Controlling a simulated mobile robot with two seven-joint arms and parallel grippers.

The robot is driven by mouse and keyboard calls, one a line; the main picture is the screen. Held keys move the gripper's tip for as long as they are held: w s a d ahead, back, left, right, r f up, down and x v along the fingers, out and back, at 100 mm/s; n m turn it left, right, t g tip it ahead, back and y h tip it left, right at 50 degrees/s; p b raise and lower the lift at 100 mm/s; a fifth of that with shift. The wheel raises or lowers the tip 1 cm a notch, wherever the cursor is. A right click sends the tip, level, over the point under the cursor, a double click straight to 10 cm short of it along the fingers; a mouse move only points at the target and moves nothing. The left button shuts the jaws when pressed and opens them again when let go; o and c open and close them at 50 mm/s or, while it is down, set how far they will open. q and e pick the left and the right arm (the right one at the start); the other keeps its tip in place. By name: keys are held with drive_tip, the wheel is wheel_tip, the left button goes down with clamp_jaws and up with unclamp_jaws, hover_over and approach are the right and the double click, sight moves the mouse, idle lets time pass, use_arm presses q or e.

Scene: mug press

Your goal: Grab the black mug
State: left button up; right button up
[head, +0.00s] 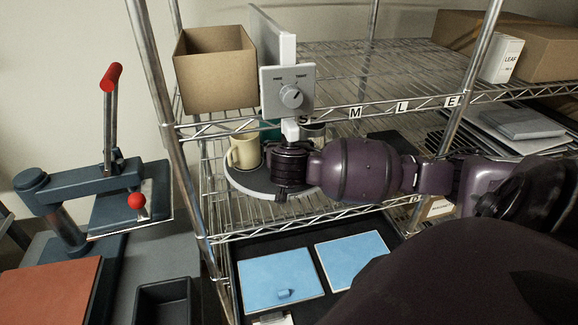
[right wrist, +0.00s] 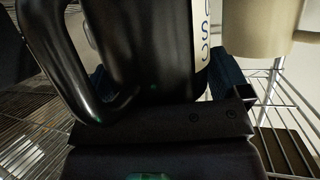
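The black mug (right wrist: 150,45) fills the middle of the right wrist view, very close. Its handle (right wrist: 65,60) is on the left and a pale panel with blue letters is on its right side. My right gripper (right wrist: 165,85) has a dark blue finger pad on each side of the mug body. I cannot tell whether the pads press on it. In the head view my right gripper (head: 285,175) is over the round tray (head: 245,187) on the middle shelf, and hides most of what stands behind it. My left gripper is not in view.
A cream mug (head: 244,151) stands on the tray left of my gripper, with a teal item (head: 271,130) behind. A dial box (head: 288,92) hangs just above my gripper. The upper shelf holds a cardboard box (head: 215,80). A press (head: 100,195) stands left; a shelf post separates it.

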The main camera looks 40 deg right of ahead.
drive_tip(key=c, duration=1.1)
drive_tip(key=shift+r, duration=0.1)
drive_tip(key=shift+c, duration=0.2)
